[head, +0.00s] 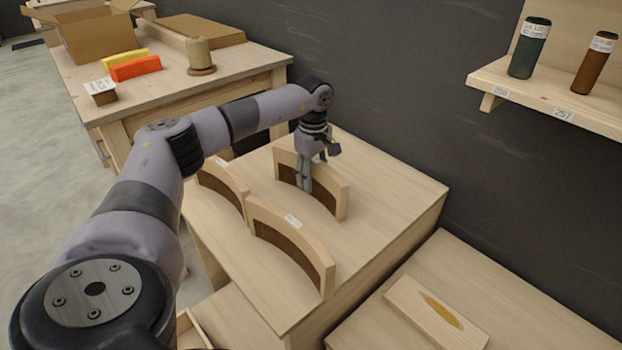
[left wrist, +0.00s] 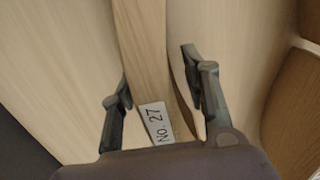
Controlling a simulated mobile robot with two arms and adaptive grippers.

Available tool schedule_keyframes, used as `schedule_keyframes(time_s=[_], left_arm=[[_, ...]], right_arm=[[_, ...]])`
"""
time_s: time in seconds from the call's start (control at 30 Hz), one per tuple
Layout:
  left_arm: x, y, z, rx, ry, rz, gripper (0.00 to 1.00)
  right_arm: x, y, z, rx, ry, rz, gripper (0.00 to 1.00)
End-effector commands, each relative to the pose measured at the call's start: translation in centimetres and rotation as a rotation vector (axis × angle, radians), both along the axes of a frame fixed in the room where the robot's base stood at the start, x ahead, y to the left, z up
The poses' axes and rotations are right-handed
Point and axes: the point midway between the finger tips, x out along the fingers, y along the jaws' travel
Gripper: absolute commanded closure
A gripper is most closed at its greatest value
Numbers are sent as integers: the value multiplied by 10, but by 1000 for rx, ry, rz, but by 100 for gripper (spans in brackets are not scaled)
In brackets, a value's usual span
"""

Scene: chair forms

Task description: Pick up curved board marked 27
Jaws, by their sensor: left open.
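The curved board marked 27 (head: 335,200) stands on edge on the wooden table top (head: 398,190), behind two other curved boards. In the left wrist view its top edge (left wrist: 145,45) runs between my fingers, with the label "NO. 27" (left wrist: 158,123) near the palm. My left gripper (head: 304,184) points down at this board; its open fingers (left wrist: 158,80) lie on either side of the board's edge. A gap shows beside each finger, so the jaws are not closed on it. The gripper hides part of the board in the head view. My right gripper is not in view.
Two similar curved boards, one in front (head: 290,240) and one at left (head: 222,185), stand close by. A dark wall (head: 400,90) rises behind, with a shelf (head: 550,105) holding bottles at right. The table's right part is clear.

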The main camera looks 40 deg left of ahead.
Motion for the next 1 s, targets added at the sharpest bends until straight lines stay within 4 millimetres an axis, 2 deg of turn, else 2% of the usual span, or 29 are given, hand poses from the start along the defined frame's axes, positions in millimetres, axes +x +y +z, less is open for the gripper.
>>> schedule_keyframes(time_s=[0.07,0.7,1.0], left_arm=[[0,0,0,0,0,0,58],[0,0,1,0,0,0,100],[0,0,1,0,0,0,100]], right_arm=[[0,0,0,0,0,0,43],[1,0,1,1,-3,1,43],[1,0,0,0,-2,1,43]])
